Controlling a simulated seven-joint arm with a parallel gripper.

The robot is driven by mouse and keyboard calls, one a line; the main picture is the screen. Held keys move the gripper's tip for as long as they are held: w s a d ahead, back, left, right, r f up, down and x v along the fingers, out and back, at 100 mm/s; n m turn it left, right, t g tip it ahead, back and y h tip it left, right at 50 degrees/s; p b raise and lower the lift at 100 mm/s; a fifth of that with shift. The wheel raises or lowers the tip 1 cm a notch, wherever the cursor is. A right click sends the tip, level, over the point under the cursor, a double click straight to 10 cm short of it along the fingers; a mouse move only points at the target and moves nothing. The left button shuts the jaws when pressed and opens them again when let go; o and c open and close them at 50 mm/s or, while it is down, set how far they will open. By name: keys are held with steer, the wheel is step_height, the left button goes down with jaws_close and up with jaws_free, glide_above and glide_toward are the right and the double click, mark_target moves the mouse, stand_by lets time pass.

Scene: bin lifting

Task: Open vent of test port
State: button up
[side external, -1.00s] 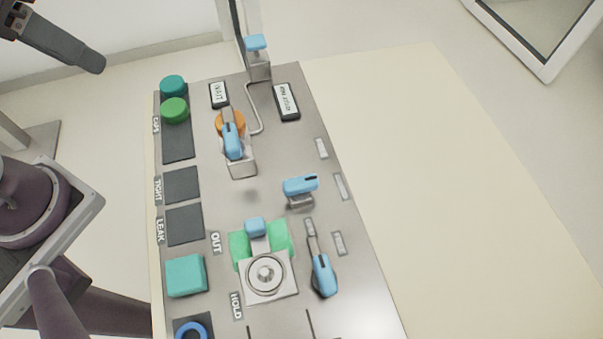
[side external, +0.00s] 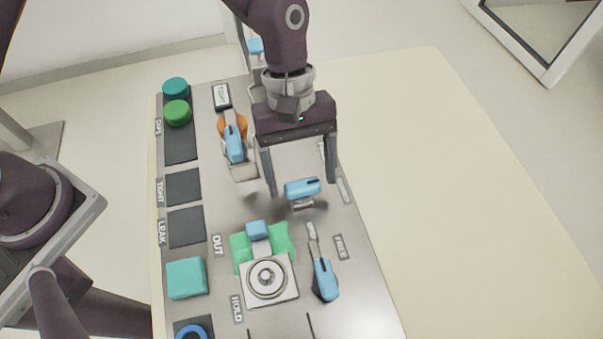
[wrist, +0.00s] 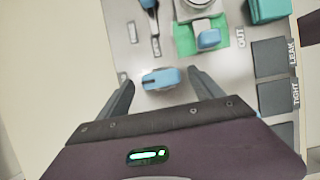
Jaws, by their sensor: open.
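My gripper (side external: 302,187) points down over the middle of the metal panel. Its fingers are spread, one on each side of a short blue handle (side external: 302,188) on a small metal stem. In the wrist view the same blue handle (wrist: 163,78) lies between the fingertips, with no clear contact. A longer blue lever (side external: 324,279) lies nearer the front, by a label reading FREE. A round metal port (side external: 265,277) sits on a square plate, with a blue block (side external: 257,230) and green pads behind it. I cannot tell which part is the vent.
An orange part with a blue lever (side external: 234,145) stands left of my gripper. Green caps (side external: 177,112), dark pads (side external: 185,227) and a teal block (side external: 186,278) line the panel's left side. The pale table (side external: 440,190) at the right is clear.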

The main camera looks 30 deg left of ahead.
steer(key=shift+s+d+f, duration=0.1)
steer(key=shift+s+f, duration=0.05)
steer(key=shift+f, duration=0.3)
steer(key=shift+c, duration=0.3)
steer(key=c, duration=1.3)
